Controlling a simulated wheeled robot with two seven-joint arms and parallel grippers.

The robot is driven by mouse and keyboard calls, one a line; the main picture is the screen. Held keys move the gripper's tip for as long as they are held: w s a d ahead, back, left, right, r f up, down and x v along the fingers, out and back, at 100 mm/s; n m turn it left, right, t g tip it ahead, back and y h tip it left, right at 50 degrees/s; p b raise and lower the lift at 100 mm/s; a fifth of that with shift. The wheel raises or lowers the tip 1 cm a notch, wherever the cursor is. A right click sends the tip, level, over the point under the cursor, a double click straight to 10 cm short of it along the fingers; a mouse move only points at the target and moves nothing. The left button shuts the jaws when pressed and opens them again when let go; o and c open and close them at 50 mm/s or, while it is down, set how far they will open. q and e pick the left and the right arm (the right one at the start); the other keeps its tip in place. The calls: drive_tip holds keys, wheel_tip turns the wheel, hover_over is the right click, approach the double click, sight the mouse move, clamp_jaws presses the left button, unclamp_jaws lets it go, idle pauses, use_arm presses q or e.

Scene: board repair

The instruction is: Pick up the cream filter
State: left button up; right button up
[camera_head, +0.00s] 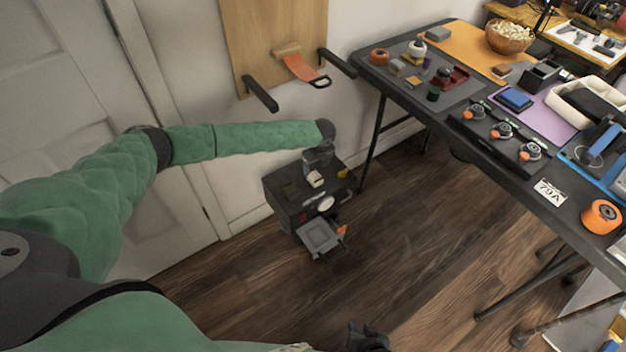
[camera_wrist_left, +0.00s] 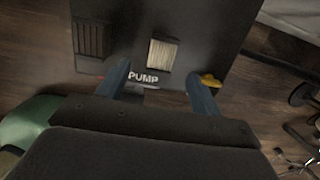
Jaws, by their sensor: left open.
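The cream filter (camera_head: 315,179) is a small pale ribbed block on the top of a dark pump box (camera_head: 285,205). In the left wrist view the filter (camera_wrist_left: 161,56) sits upright on the box, just above the PUMP lettering. My left gripper (camera_head: 319,163) is over the box top. In the left wrist view its fingers (camera_wrist_left: 160,86) are spread wide and empty, with the filter ahead of the gap between them. The filter appears apart from both fingers. My right gripper (camera_head: 368,338) shows only partly at the bottom edge, and its fingers are unclear.
A yellow knob (camera_wrist_left: 210,80) stands on the box beside one finger. A dark ribbed vent (camera_wrist_left: 92,39) is left of the filter. A grey tray (camera_head: 320,236) juts from the box front. A crowded workbench (camera_head: 395,92) stands to the right. The wooden floor before the box is clear.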

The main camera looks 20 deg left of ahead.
sight(315, 175)
use_arm(q)
drive_tip(key=shift+w+a+f, duration=0.15)
drive_tip(key=shift+f, duration=1.1)
drive_tip(key=shift+w+a+f, duration=0.15)
drive_tip(key=shift+w+f, duration=0.05)
drive_tip(key=shift+f, duration=1.05)
drive_tip(key=shift+w+a+f, duration=0.15)
drive_tip(key=shift+f, duration=1.1)
drive_tip(key=shift+c, duration=0.4)
drive_tip(key=c, duration=1)
